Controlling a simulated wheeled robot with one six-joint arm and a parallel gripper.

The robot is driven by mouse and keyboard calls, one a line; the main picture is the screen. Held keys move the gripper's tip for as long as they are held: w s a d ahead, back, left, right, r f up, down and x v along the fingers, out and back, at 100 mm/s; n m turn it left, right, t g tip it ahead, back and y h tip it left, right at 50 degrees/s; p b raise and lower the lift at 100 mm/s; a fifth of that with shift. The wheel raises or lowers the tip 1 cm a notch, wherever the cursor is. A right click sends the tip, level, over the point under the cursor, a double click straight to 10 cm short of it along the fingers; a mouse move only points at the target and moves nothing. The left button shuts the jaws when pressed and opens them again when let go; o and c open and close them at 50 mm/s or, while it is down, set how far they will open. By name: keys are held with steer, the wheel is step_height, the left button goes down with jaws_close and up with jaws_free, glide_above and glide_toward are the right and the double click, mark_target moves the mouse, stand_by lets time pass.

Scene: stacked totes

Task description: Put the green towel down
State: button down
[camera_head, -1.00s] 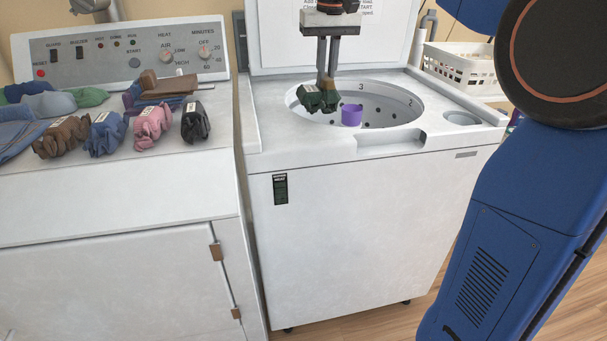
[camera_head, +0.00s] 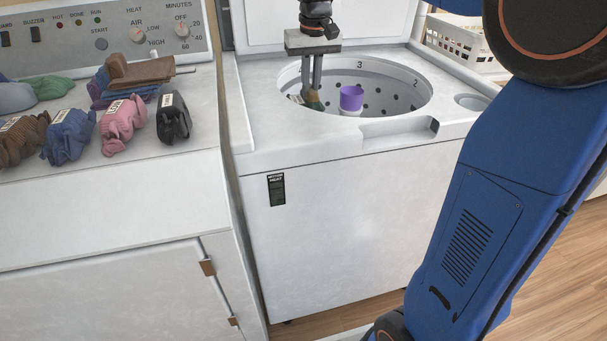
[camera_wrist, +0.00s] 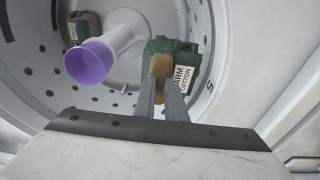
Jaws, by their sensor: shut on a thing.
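The green towel (camera_wrist: 182,50) is a bundle with a white "WARM COTTON" label in the wrist view. My gripper (camera_wrist: 165,80) is shut on it, with a tan piece at the fingertips. In the head view my gripper (camera_head: 313,90) points straight down into the washer's round tub (camera_head: 400,92). The towel (camera_head: 296,99) shows there only in part, low in the tub opening and partly hidden by the front rim. I cannot tell whether it touches the tub.
A purple-topped agitator (camera_head: 350,97) stands beside the towel, left of it in the wrist view. Another dark bundle (camera_wrist: 84,27) lies in the tub. Several rolled cloths, including a pink one (camera_head: 123,124), lie on the left machine. A white basket (camera_head: 468,42) stands behind right.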

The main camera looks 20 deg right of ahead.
step_height(320, 180, down, 12)
steer(key=shift+f, duration=0.2)
stand_by(0.4)
steer(key=shift+s+f, duration=0.1)
steer(key=shift+f, duration=0.5)
steer(key=c, duration=1.8)
jaws_free()
steer(key=r, duration=0.4)
steer(key=s+r, duration=0.1)
steer(key=r, duration=0.7)
steer(key=shift+s+r, duration=0.2)
steer(key=shift+r, duration=0.35)
